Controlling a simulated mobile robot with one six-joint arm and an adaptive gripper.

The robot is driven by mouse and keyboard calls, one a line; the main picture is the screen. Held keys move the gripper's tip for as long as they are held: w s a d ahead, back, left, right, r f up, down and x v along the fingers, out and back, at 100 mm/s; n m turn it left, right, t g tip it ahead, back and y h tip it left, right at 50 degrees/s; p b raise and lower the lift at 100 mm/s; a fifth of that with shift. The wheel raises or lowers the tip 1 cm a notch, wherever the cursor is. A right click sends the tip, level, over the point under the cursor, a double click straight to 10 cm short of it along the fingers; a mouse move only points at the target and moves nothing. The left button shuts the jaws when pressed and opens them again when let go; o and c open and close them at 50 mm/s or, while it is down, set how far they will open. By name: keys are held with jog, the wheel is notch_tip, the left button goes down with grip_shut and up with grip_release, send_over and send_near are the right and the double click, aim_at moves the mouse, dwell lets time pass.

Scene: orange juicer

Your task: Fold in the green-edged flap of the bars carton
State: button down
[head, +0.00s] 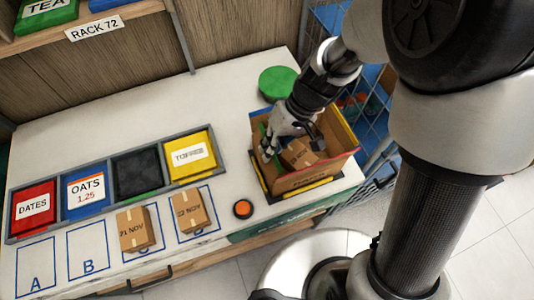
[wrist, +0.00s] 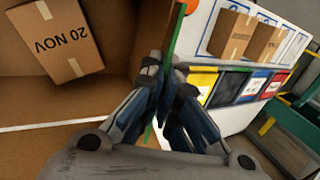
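The bars carton (head: 298,180) is an open brown box near the table's right end. Its green-edged flap (head: 264,130) stands up on the carton's left side, partly hidden by my gripper. In the wrist view the flap (wrist: 174,42) is seen nearly edge-on, running between my two fingers. My gripper (head: 268,151) is over the carton's left side, and its fingers (wrist: 166,84) are closed together on the flap, one on the inner side and one on the outer side. A small box marked 20 NOV (wrist: 57,38) lies inside; it also shows in the head view (head: 299,154).
The carton stands in a yellow-and-black marked area (head: 256,172). An orange button (head: 243,209) and a green disc (head: 278,83) are nearby. Two small boxes (head: 135,229) (head: 189,209) sit on lettered squares, before a row of coloured bins (head: 137,173). A blue wire rack (head: 374,78) stands behind.

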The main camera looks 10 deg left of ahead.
jog(key=shift+w+d+f+g+y+b, duration=0.2)
jog(key=shift+g+y+b, duration=0.25)
jog(key=shift+y+b, duration=0.45)
jog(key=shift+w+d+f+g+y+b, duration=0.1)
jog(key=shift+d+f+g+y+b, duration=0.35)
jog(key=shift+b, duration=0.7)
jog(key=shift+w+d+f+g+y+b, duration=0.15)
jog(key=shift+g+y+b, duration=0.35)
jog(key=shift+y+b, duration=0.45)
jog(key=shift+r, duration=0.1)
jog(key=c, duration=1.9)
grip_release()
jog(key=v, duration=0.7)
jog(key=shift+w+d+r, duration=0.15)
